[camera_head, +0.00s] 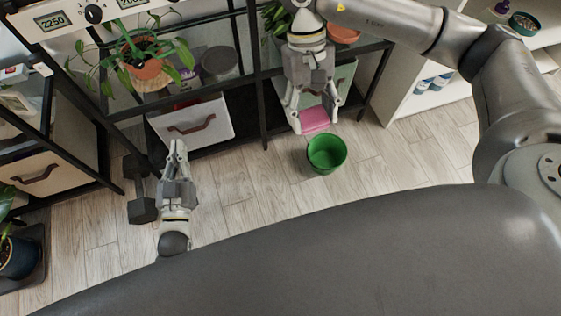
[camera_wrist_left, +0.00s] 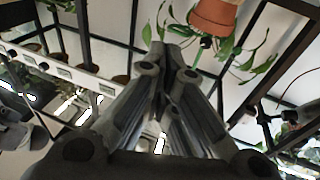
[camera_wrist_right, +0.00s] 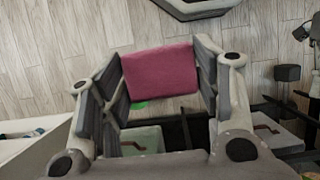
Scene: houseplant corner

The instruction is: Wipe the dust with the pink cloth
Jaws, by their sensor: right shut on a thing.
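The pink cloth (camera_head: 315,119) is held between the fingers of my right gripper (camera_head: 314,118), in front of the black shelf and above the floor. In the right wrist view the cloth (camera_wrist_right: 160,70) looks like a flat pink block spanning both fingers of the gripper (camera_wrist_right: 160,75). My left gripper (camera_head: 178,146) points toward the shelf, in front of a white drawer, and holds nothing. In the left wrist view its fingertips (camera_wrist_left: 168,50) come together. I cannot make out any dust in these views.
A green pot (camera_head: 326,157) stands near the right gripper, apart from the cloth. A dark dumbbell (camera_head: 141,195) lies left of my left gripper. The black shelf holds a potted plant (camera_head: 150,68) and the white drawer (camera_head: 190,122). Wooden floor is clear between the grippers.

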